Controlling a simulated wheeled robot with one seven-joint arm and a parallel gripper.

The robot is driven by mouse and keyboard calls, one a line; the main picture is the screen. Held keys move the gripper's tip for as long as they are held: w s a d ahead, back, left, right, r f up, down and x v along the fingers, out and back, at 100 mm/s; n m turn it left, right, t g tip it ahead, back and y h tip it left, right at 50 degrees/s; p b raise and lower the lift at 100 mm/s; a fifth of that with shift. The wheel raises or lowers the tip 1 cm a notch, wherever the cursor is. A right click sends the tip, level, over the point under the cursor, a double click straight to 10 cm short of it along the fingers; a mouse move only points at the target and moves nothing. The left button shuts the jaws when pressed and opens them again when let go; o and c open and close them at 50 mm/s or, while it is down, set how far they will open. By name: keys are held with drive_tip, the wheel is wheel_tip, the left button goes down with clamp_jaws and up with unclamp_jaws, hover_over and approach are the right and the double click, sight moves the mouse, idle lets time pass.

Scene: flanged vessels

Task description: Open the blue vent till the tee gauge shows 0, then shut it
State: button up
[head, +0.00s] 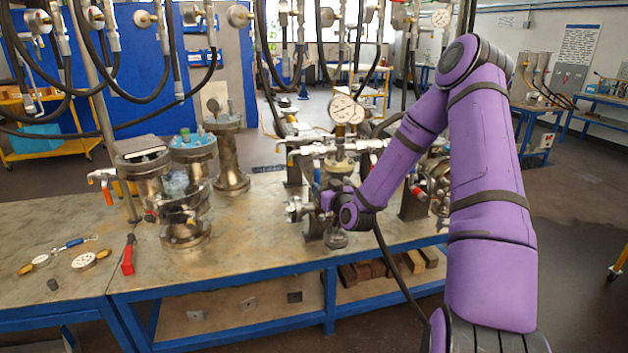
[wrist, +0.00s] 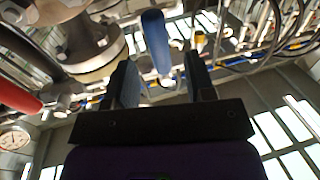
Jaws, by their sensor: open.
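The blue vent handle (wrist: 156,42) shows in the wrist view as a rounded blue lever, with its end between the tips of my gripper (wrist: 163,75). My gripper is open, with a dark finger on each side of the handle; I cannot tell whether either finger touches it. A white dial gauge (head: 342,108) stands above the assembly, probably the tee gauge. Its reading is too small to tell.
A second dial (head: 357,115) is beside the first. A red handle (wrist: 18,97) and a steel flange (wrist: 92,48) lie left of my fingers. Flanged vessels (head: 186,236) and loose tools (head: 75,243) are on the bench's left. Black hoses hang above.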

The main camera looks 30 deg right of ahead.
sight(315, 179)
drive_tip(key=w, duration=0.7)
drive_tip(key=shift+d, duration=0.35)
clamp_jaws()
